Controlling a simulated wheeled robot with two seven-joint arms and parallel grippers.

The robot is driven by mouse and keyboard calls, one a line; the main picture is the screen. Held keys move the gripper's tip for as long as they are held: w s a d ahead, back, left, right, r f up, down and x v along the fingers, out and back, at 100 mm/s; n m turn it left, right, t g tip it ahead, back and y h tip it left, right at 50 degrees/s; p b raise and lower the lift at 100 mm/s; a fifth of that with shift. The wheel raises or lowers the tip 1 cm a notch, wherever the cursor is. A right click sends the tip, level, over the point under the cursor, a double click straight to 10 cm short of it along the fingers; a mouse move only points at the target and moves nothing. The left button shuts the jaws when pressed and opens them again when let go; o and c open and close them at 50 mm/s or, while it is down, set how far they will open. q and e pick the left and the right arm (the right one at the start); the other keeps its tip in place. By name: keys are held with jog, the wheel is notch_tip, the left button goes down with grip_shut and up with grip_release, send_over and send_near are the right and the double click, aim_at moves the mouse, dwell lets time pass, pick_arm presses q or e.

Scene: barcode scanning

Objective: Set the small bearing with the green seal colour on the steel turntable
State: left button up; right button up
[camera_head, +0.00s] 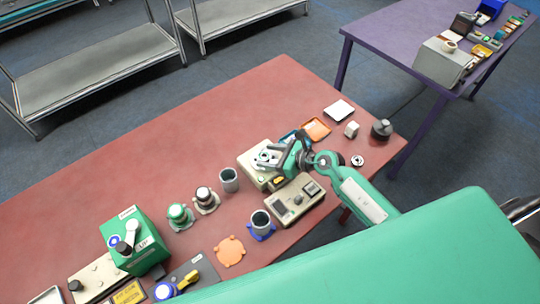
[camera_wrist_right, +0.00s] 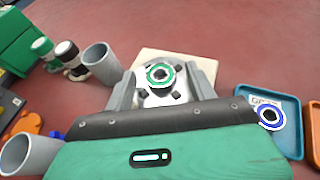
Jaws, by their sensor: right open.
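The small bearing with the green seal (camera_wrist_right: 160,75) appears to rest flat on the steel turntable (camera_wrist_right: 158,98), seen in the right wrist view. The turntable sits on a pale base (camera_wrist_right: 146,58), which also shows in the head view (camera_head: 247,162). My right gripper (camera_wrist_right: 160,84) is open, with one finger on each side of the bearing and a gap beside it. In the head view the right gripper (camera_head: 268,156) is over the turntable and hides part of it. A bearing with a blue seal (camera_wrist_right: 271,117) is at the blue tray (camera_wrist_right: 288,143). My left gripper does not show.
A beige device (camera_head: 296,200) stands just in front of the turntable. Grey cups (camera_head: 229,180) and a green box (camera_head: 134,240) are to the left. An orange tray (camera_head: 316,130), a white block (camera_head: 352,129) and a dark weight (camera_head: 381,130) are to the right. The red table's back left is clear.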

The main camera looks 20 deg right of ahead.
jog(key=b+v, duration=0.2)
jog(key=v, duration=0.8)
jog(key=shift+s+d+f, duration=0.1)
jog(key=shift+s+d, duration=0.15)
jog(key=shift+s+d+r+b, duration=0.3)
jog(key=shift+s+d+r, duration=0.1)
